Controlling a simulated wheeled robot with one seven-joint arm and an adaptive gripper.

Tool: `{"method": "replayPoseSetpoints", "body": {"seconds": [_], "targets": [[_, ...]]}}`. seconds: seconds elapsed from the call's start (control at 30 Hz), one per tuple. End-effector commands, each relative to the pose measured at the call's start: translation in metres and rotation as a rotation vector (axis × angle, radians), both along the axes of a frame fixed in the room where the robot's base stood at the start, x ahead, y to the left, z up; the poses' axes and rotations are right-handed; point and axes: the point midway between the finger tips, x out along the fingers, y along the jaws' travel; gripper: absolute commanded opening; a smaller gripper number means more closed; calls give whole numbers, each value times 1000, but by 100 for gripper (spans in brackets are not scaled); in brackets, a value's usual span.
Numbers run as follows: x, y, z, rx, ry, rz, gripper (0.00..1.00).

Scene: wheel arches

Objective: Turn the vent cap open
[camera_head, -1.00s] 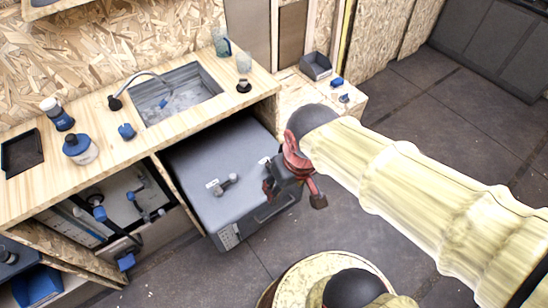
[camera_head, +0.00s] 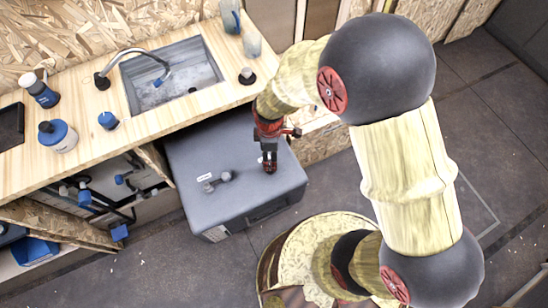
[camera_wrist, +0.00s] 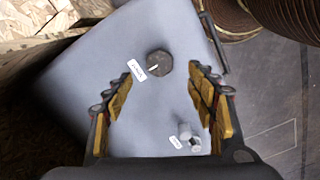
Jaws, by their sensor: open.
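The dark, many-sided cap (camera_wrist: 159,63) with a white mark sits on top of the grey box (camera_wrist: 95,75), beside a small white label (camera_wrist: 136,70). I take it to be the vent cap; the label is too small to read. My gripper (camera_wrist: 160,75) is open and empty, and the cap appears between its fingertips in the wrist view. In the head view my gripper (camera_head: 269,165) is over the right part of the box (camera_head: 230,208) and hides the cap. I cannot tell its height above the cap.
A second grey fitting (camera_head: 217,181) with its own label stands left on the box; it also shows in the wrist view (camera_wrist: 187,132). The wooden counter (camera_head: 85,95) with a sink (camera_head: 172,75) overhangs the box's back.

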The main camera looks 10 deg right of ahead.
Motion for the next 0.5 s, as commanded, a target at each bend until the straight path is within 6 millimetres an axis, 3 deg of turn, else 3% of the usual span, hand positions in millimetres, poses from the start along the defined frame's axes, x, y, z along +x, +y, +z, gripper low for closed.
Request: {"method": "replayPoseSetpoints", "body": {"seconds": [0.27, 0.5], "targets": [[1, 0, -13, 1, -2, 38, 57], [0, 0, -48, 1, -1, 36, 57]]}}
